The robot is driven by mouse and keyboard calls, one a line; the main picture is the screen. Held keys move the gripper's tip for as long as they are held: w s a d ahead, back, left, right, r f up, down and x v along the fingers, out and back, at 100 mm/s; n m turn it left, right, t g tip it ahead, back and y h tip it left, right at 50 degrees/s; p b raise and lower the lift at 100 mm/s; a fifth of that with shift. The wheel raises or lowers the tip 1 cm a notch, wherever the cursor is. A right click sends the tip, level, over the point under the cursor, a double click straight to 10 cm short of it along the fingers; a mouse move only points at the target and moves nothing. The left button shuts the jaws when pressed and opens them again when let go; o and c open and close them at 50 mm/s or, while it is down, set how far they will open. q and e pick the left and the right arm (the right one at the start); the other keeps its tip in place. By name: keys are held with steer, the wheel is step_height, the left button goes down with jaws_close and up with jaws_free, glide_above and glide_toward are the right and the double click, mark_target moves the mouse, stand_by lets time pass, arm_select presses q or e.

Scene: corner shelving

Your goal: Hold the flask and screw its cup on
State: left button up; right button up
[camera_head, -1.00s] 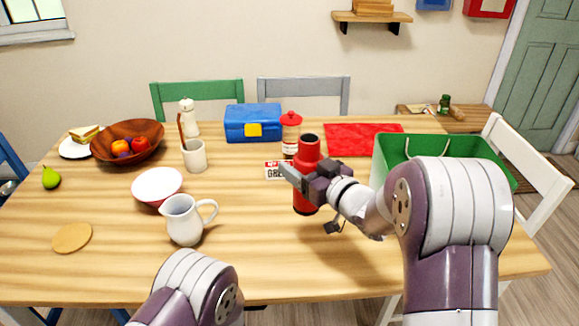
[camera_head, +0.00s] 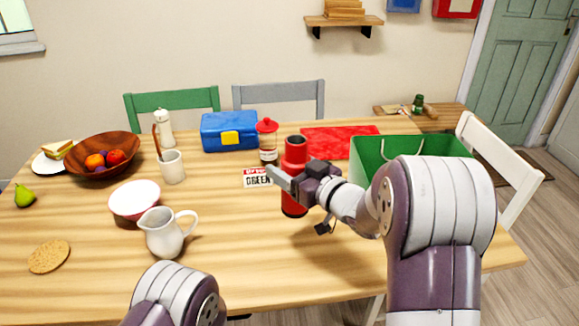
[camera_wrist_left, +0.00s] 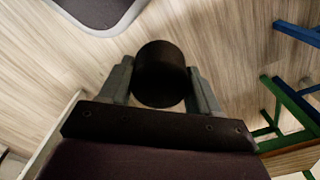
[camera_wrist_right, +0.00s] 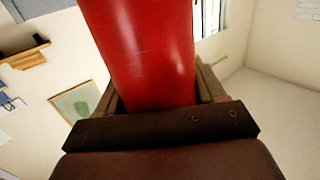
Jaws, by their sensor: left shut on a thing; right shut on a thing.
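The red flask (camera_head: 294,204) is upright over the table in the head view, its dark mouth open at the top. My right gripper (camera_head: 283,180) is shut around its middle; whether its base touches the table I cannot tell. In the right wrist view the flask (camera_wrist_right: 150,50) fills the space between the fingers. The cup (camera_wrist_left: 160,72), a dark round piece, sits between the fingers of my left gripper (camera_wrist_left: 160,88) in the left wrist view, over the floor. The left gripper and the cup are outside the head view.
A white jug (camera_head: 166,235) and a red-white bowl (camera_head: 134,200) stand left of the flask. A red-lidded jar (camera_head: 267,145) and a sign card (camera_head: 257,178) are behind it. A green bag (camera_head: 370,155) is to the right. The table front is mostly clear.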

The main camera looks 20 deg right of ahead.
stand_by(0.5)
steer(key=o, duration=0.7)
steer(key=c, duration=0.8)
